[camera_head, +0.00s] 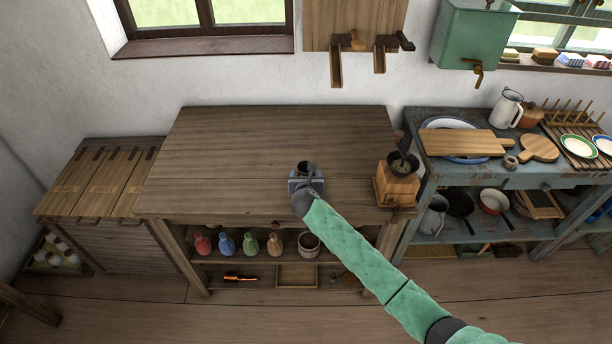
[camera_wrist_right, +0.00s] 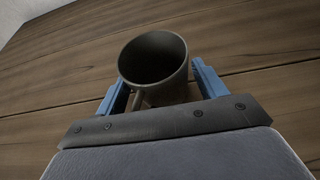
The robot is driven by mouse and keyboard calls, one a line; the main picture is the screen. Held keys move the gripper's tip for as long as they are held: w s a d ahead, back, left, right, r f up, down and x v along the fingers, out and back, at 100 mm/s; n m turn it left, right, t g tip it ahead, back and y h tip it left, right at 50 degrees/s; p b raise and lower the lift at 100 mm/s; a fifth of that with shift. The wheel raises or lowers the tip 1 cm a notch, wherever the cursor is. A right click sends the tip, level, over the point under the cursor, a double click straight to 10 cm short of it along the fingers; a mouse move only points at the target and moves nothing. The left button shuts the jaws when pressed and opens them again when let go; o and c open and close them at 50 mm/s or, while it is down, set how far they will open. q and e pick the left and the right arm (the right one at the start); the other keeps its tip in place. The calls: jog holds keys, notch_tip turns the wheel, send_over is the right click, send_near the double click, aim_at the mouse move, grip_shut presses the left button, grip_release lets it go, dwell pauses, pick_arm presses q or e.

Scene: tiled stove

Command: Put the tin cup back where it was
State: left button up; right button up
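The tin cup (camera_head: 306,168) is small, dark grey and open-topped. In the head view it is upright at the right-middle of the wooden workbench (camera_head: 235,150). In the right wrist view the cup (camera_wrist_right: 153,62) stands between the two blue fingers, its handle toward the palm at lower left. My right gripper (camera_head: 306,183) is low over the bench with a finger on each side of the cup; it also shows in the wrist view (camera_wrist_right: 160,85). Any gap between fingers and cup is too small to judge. The cup's base is partly hidden. My left gripper is not in view.
A wooden coffee grinder (camera_head: 397,183) stands at the bench's right front corner. The bench's left and back are bare. Coloured bottles (camera_head: 249,243) stand on the shelf below. A blue-grey table (camera_head: 480,182) with boards and dishes stands right; wooden bins (camera_head: 98,185) stand left.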

jog(key=shift+r, duration=0.1)
jog(key=shift+s, duration=0.25)
jog(key=b+v, duration=0.2)
jog(key=v, duration=0.8)
jog(key=shift+b, duration=0.35)
jog(key=shift+v, duration=0.8)
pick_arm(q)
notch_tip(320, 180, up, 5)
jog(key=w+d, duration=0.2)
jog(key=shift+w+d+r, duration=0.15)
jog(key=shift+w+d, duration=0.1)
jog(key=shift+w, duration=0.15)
pick_arm(e)
jog(key=shift+r, duration=0.15)
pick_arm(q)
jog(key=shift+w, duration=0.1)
